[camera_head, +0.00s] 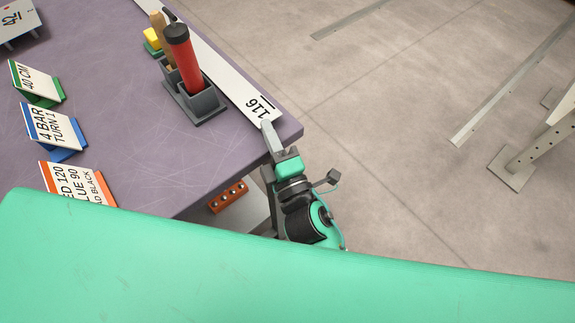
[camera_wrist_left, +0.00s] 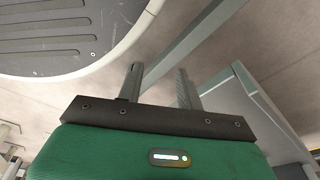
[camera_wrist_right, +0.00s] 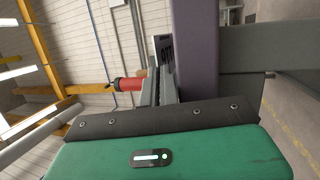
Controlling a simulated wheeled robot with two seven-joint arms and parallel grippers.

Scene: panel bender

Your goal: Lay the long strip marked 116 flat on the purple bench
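The long pale strip marked 116 (camera_head: 233,82) runs along the right edge of the purple bench (camera_head: 130,110), its label facing up at the near corner. It looks level with the bench top; whether it touches all along I cannot tell. My right gripper (camera_head: 268,130) is at the strip's near end. In the right wrist view its fingers (camera_wrist_right: 159,90) are close together, with the strip's end between them, just above the bench top. My left gripper (camera_wrist_left: 158,82) is open and empty, away from the strip; the head view does not show it.
A grey holder (camera_head: 196,104) with a red tube (camera_head: 183,55) stands close to the strip's left side. Label stands, including an orange one (camera_head: 75,183), line the bench's left. An orange block (camera_head: 228,196) sits below the bench edge.

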